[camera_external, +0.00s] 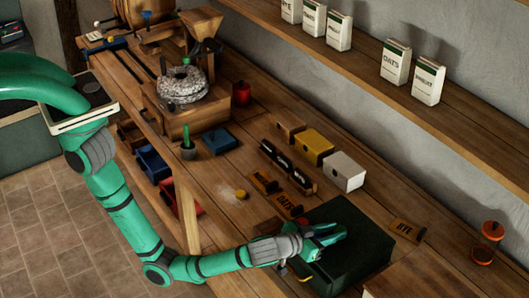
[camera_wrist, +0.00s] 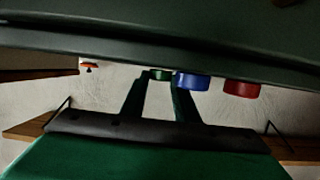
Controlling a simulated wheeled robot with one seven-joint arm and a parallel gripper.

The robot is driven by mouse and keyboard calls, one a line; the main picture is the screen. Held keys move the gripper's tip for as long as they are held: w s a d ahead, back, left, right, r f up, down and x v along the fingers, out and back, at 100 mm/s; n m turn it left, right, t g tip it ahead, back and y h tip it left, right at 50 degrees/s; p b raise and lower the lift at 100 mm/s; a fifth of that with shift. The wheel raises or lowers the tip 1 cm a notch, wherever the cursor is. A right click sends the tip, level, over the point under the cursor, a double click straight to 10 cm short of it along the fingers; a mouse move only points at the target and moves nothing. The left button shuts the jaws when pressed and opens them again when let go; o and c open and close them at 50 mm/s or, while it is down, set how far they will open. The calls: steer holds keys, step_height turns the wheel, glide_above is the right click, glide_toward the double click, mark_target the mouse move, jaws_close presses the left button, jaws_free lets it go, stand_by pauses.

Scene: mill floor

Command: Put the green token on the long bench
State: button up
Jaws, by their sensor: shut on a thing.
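The green token (camera_wrist: 160,75) shows as a small dark green piece between my fingertips in the wrist view. My gripper (camera_wrist: 161,80) is shut on it. In the external view my gripper (camera_external: 343,232) is over the dark green box (camera_external: 350,265), and the token cannot be made out there. The wrist view appears upside down. A blue token (camera_wrist: 193,82) and a red token (camera_wrist: 241,89) are beside the green one, along the dark green surface (camera_wrist: 200,50). I cannot tell whether the green token touches that surface. The long wooden bench (camera_external: 222,172) runs along the wall.
Yellow (camera_external: 318,150) and white (camera_external: 347,178) boxes stand behind dark racks. Labelled blocks (camera_external: 290,205) lie left of the green box; a RYE block (camera_external: 407,231) and an orange-lidded jar (camera_external: 487,243) are right of it.

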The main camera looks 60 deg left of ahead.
steer(key=shift+f, duration=0.1)
steer(key=o, duration=1)
steer(key=shift+s+r, duration=0.2)
steer(key=shift+s, duration=0.1)
steer(key=v, duration=1.1)
steer(key=shift+s, duration=0.2)
steer(key=shift+r, duration=0.1)
